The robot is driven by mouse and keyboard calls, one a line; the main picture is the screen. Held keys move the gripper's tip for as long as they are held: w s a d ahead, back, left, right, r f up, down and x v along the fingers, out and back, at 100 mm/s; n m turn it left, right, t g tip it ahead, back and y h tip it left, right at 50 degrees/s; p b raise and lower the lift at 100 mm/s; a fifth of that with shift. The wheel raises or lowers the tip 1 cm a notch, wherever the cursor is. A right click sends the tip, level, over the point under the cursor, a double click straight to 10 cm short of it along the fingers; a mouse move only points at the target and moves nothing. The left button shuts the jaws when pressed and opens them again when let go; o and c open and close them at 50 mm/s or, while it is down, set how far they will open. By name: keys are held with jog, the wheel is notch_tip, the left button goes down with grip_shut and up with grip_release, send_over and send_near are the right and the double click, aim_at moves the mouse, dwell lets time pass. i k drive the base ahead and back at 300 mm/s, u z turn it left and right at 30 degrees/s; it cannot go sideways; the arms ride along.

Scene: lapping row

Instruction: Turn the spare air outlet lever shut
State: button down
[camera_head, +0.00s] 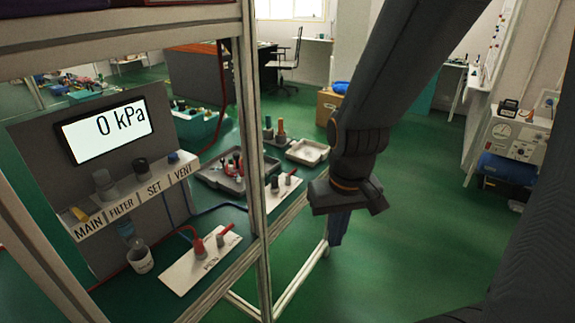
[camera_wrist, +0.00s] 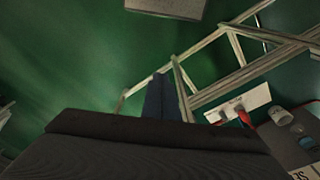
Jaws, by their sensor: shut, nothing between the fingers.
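A white outlet plate (camera_head: 185,278) lies on the green bench, lettered what looks like PEN, with two fittings. A red one (camera_head: 198,248) has a red hose, and a grey one (camera_head: 222,241) has a red lever. A second white plate (camera_head: 272,207) with a grey fitting and a red-tipped lever lies farther along. I cannot tell which is the spare outlet or how its lever is turned. My gripper (camera_head: 335,240) is shut and empty, pointing down outside the frame, right of and apart from both plates. In the wrist view my gripper (camera_wrist: 160,80) hangs over green floor, near a plate (camera_wrist: 248,100).
A pale frame post (camera_head: 258,150) stands between my gripper and the nearer plate. A panel with a 0 kPa display (camera_head: 105,130) and a shelf labelled MAIN, FILTER, SET, VENT (camera_head: 135,195) stands left. The floor (camera_head: 420,240) at right is clear.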

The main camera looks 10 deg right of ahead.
aim_at(289, 176)
jog(key=u, duration=0.05)
jog(key=i, duration=0.1)
jog(key=u, duration=0.5)
jog(key=k, duration=1.25)
jog(key=i, duration=0.35)
jog(key=z, duration=0.75)
jog(key=i, duration=1.7)
jog(key=u, duration=0.2)
